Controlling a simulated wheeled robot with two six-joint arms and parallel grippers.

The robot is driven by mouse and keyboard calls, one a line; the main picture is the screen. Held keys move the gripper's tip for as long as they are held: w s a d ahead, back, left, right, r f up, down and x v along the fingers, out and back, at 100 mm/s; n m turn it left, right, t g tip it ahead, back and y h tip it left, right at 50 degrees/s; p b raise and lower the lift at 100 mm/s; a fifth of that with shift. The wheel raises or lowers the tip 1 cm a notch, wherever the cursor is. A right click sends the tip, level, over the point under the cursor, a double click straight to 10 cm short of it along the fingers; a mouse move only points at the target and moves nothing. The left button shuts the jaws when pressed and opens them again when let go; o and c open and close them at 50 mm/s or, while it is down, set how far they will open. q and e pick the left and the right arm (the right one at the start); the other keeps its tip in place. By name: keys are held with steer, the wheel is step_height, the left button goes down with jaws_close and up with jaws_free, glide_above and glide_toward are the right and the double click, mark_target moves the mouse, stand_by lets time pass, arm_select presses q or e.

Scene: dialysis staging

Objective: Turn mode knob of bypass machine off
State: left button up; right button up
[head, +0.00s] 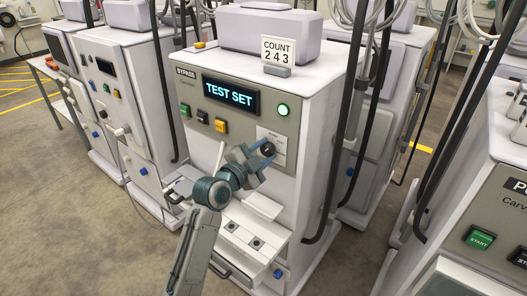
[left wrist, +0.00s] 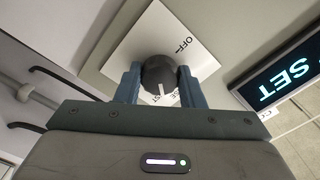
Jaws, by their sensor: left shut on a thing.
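The bypass machine (head: 325,120) stands in the middle of the head view, with a lit "TEST SET" display (head: 230,95). Its black mode knob (head: 268,149) is on the front panel and also shows in the left wrist view (left wrist: 158,72). My left gripper (head: 262,152) is shut on the knob, one blue finger on each side. In the left wrist view, the white plate (left wrist: 160,35) behind the knob reads "OFF" at upper right. The knob's white mark points down in that picture, toward partly hidden lettering, away from "OFF". My right gripper is not in view.
A "COUNT 243" sign (head: 278,50) stands on top. A ledge (head: 245,235) juts out below. Other machines stand left (head: 125,85) and right (head: 500,200), with hanging dark hoses.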

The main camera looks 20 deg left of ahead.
arm_select(q)
steer(key=n+p, duration=0.1)
steer(key=n, duration=0.3)
steer(key=shift+n, duration=0.3)
steer(key=n+p, duration=0.1)
steer(key=n, duration=0.2)
steer(key=shift+n+p, duration=0.4)
steer(key=n+p, duration=0.1)
steer(key=n, duration=0.1)
steer(key=shift+n, duration=0.3)
steer(key=n+p, duration=0.1)
steer(key=n, duration=0.1)
steer(key=shift+n+p, duration=0.35)
steer(key=shift+n, duration=0.05)
steer(key=n+p, duration=0.3)
steer(key=n, duration=0.3)
steer(key=shift+d+r+p, duration=0.1)
steer(key=shift+p, duration=0.2)
steer(key=n+p, duration=0.1)
steer(key=n, duration=0.2)
steer(key=shift+p, duration=0.4)
steer(key=shift+n+p, duration=0.5)
steer(key=shift+n, duration=0.9)
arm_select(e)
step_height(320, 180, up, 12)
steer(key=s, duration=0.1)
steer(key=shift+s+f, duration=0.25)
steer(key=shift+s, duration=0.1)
